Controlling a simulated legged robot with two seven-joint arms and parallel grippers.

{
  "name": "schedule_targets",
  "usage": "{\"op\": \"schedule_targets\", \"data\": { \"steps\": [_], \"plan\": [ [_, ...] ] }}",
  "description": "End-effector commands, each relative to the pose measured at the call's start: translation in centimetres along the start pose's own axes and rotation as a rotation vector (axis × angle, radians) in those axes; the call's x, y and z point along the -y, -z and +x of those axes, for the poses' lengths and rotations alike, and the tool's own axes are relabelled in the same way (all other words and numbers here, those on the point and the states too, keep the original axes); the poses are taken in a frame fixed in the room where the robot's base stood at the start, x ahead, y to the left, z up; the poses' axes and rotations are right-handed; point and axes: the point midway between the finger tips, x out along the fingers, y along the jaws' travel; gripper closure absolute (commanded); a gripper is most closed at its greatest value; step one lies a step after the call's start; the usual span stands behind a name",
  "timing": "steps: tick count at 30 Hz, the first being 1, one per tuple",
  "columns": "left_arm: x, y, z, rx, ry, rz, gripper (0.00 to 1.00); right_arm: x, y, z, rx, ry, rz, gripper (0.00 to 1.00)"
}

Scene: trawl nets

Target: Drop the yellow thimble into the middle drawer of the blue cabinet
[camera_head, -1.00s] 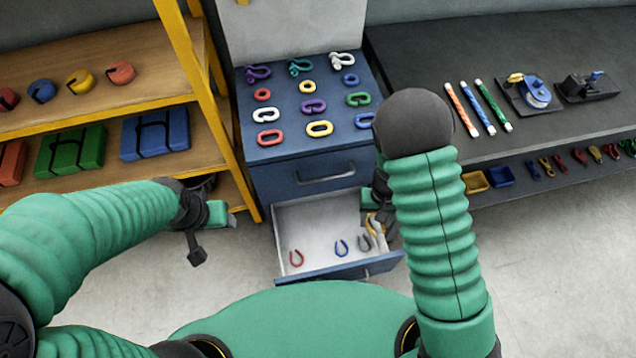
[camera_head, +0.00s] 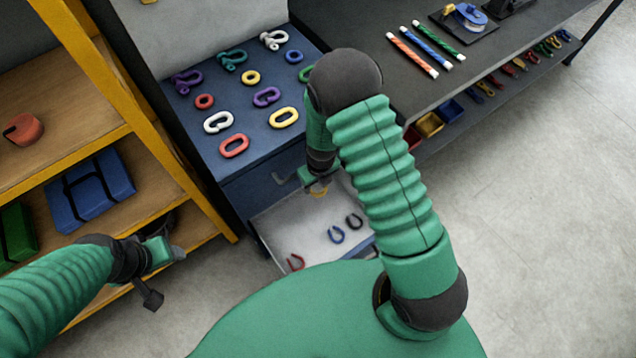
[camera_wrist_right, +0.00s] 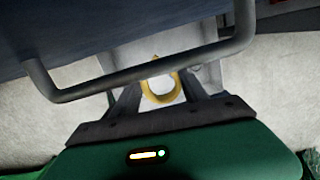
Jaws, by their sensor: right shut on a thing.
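The yellow thimble (camera_wrist_right: 162,99) is held between the fingers of my right gripper (camera_wrist_right: 160,88) in the right wrist view. In the head view my right gripper (camera_head: 318,190) is over the open drawer (camera_head: 290,222) of the blue cabinet (camera_head: 243,152), close to the handle of the closed drawer above. The open drawer is pale inside and holds a red thimble (camera_head: 296,262), a blue thimble (camera_head: 336,235) and a dark thimble (camera_head: 354,221). My right arm and body hide part of it. My left gripper (camera_head: 176,253) is by the shelf; its jaws are too small to judge.
The closed drawer's handle (camera_wrist_right: 150,78) crosses the right wrist view in front of the fingers. Coloured links and shackles lie on the cabinet top. A yellow-framed shelf (camera_head: 150,120) stands left, a dark bench (camera_head: 395,85) right. Floor (camera_head: 540,200) at right is clear.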

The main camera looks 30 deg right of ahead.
Motion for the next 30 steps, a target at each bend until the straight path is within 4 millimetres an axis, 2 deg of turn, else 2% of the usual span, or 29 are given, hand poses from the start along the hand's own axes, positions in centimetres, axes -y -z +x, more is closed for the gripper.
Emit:
{"op": "schedule_targets", "data": {
  "steps": [3,7,12,18,29,30],
  "plan": [
    [0.0,-0.1,0.3,0.0,0.0,0.0,0.4,0.6,-0.1,0.5,0.0,0.004,0.099,0.91],
    [0.0,-0.3,1.1,0.0,0.0,0.0,0.4,1.1,-0.1,1.5,-0.001,0.002,0.138,0.91],
    [0.0,-0.9,3.8,0.0,0.0,0.001,0.4,1.1,0.2,4.1,-0.002,0.002,0.138,0.91],
    [0.0,-1.4,6.2,0.0,0.0,0.001,0.4,0.4,0.5,6.2,-0.001,0.01,0.135,0.91],
    [0.0,-1.5,6.5,0.0,0.0,0.0,0.4,0.8,0.5,6.5,-0.001,0.005,0.136,0.91],
    [0.0,-1.5,6.5,0.0,0.0,0.0,0.4,0.8,0.5,6.6,-0.001,0.004,0.136,0.47]
  ]
}}
